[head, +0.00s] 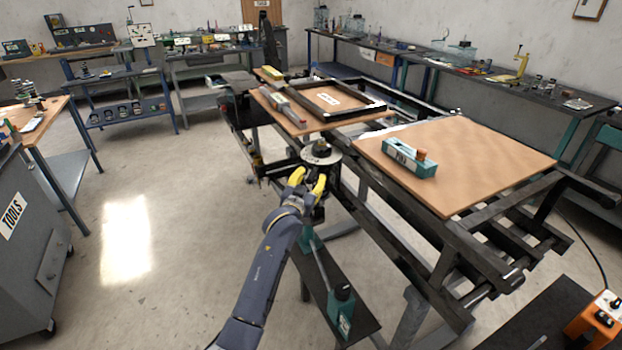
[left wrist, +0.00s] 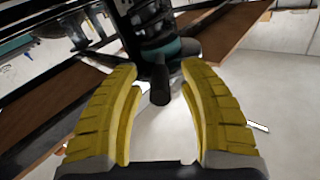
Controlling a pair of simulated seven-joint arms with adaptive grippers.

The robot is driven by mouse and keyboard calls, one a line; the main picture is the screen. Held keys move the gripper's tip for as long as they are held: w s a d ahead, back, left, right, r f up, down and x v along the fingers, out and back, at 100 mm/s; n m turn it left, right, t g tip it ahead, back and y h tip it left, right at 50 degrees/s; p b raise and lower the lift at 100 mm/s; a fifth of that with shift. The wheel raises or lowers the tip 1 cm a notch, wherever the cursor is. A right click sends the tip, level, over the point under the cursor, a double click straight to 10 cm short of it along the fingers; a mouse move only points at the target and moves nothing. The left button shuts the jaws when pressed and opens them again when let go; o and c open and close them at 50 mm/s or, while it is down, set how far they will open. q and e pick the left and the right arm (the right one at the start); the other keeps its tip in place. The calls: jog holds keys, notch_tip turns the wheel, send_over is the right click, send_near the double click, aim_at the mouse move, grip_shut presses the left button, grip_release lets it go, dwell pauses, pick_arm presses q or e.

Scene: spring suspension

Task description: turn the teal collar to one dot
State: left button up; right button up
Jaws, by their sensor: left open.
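My left gripper (head: 309,182) is open, with yellow fingers spread apart below a round grey plate (head: 320,154) that tops a dark upright unit. In the left wrist view my left gripper (left wrist: 160,75) faces a dark cylindrical part with a teal collar (left wrist: 172,50) around it. A dark rounded stub (left wrist: 160,90) sticks out from the collar toward me, between the fingertips and apart from both. No dots can be made out on the collar. In the head view the collar is hidden or too small to tell. My right gripper is not in view.
A dark steel frame carries a wooden board (head: 470,150) with a teal block (head: 408,160) on it. A second board with a black frame (head: 345,100) lies behind. A dark lower shelf (head: 320,285) holds a teal tool (head: 341,310). The floor to the left is clear.

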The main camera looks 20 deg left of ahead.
pick_arm(q)
jog(key=shift+w, duration=0.25)
grip_shut()
dwell(0.3)
